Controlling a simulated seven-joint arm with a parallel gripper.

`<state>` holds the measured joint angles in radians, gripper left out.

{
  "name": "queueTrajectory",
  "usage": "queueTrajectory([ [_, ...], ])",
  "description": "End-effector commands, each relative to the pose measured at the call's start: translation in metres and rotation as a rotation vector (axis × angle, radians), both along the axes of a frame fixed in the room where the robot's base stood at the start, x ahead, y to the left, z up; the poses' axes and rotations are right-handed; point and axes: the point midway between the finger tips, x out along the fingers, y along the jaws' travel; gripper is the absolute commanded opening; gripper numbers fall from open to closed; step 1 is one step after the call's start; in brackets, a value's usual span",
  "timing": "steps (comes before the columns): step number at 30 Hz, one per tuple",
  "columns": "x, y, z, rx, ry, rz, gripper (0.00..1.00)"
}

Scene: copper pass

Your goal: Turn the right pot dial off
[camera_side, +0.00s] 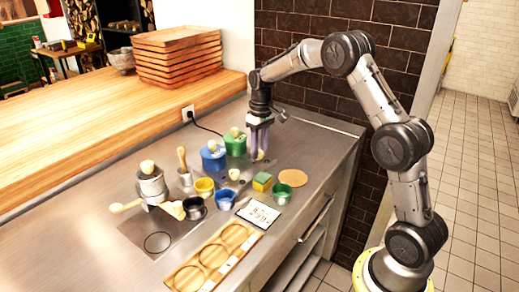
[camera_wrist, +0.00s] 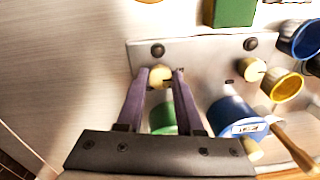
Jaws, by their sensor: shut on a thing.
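The right pot dial (camera_side: 260,155) is a small cream knob on the front of the cooker plate, by the green pot (camera_side: 236,144). In the wrist view the dial (camera_wrist: 160,76) sits between the tips of my purple fingers. My gripper (camera_side: 259,153) points down and is shut on the dial; the gripper (camera_wrist: 162,74) hides part of the green pot (camera_wrist: 163,118) in the wrist view. The other cream dial (camera_wrist: 255,68) stands by the blue pot (camera_wrist: 232,112); it also shows in the side view (camera_side: 234,174). The dial's pointer or marking cannot be made out.
Yellow (camera_side: 205,187) and blue (camera_side: 225,199) cups stand to the left. Steel counter (camera_side: 312,135) right of my gripper is clear.

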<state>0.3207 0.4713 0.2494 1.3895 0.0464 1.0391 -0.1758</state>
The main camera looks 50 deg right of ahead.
Motion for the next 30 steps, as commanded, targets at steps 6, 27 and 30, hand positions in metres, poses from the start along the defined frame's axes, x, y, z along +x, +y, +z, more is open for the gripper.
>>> queueTrajectory([
  [6, 0.0015, -0.0003, 0.0020, -0.002, -0.006, 0.014, 0.00],
  [27, 0.0005, 0.0000, 0.0008, 0.000, -0.002, 0.012, 0.66],
  [30, 0.0007, -0.0003, 0.0042, 0.000, -0.002, 0.012, 0.66],
])
